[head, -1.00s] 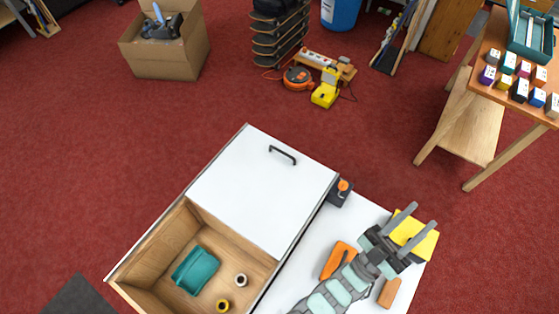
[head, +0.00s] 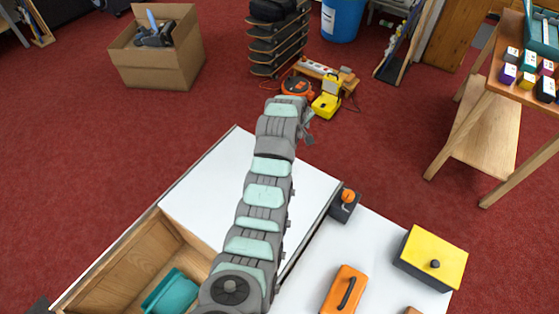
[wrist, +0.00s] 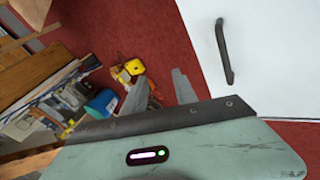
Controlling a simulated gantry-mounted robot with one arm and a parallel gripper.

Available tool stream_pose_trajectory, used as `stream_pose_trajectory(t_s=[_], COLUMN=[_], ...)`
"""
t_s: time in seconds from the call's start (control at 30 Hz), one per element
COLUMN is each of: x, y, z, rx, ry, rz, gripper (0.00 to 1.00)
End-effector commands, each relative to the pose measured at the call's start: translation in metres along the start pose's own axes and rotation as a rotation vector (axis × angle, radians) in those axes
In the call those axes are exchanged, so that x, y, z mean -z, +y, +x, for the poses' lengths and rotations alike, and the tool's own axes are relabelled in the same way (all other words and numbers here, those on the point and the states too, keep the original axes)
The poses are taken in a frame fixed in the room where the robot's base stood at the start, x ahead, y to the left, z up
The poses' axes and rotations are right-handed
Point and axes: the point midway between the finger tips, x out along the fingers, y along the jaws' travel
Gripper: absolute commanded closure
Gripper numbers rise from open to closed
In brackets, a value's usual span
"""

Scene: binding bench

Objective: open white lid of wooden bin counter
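The white lid (head: 205,190) lies flat over the back part of the wooden bin (head: 135,255), whose front part is uncovered. A teal object (head: 172,292) lies inside. The lid's dark bar handle (wrist: 224,50) shows at the right of the wrist view; in the head view my arm hides it. My gripper (wrist: 158,76) is open and empty, its two grey fingers apart, to the left of the handle in the wrist view. In the head view, my arm crosses over the lid and my gripper (head: 306,132) is partly hidden at its far end, beyond the lid's back edge.
On the white counter (head: 375,250) right of the bin are a dark block with an orange knob (head: 345,203), a yellow box (head: 430,257) and an orange tool (head: 344,290). A cardboard box (head: 155,60), stacked boards and a wooden table (head: 485,120) stand on red floor behind.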

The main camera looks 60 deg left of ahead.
Motion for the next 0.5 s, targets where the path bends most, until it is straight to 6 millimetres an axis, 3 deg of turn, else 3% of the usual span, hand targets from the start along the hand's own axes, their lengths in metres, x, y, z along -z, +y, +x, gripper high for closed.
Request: stream_pose_trajectory(t_s=[0.03, 0.1, 0.2, 0.37, 0.5], x=[0.016, 0.025, 0.035, 0.038, 0.036], y=[-0.023, -0.052, -0.079, -0.098, -0.103], z=[-0.001, -0.012, -0.030, -0.044, -0.035], rx=[0.062, 0.156, 0.247, 0.315, 0.322], ry=[-0.027, -0.076, -0.121, -0.155, -0.159], rz=[-0.056, -0.127, -0.198, -0.249, -0.254], gripper=[0.66, 0.66, 0.66, 0.66, 0.66])
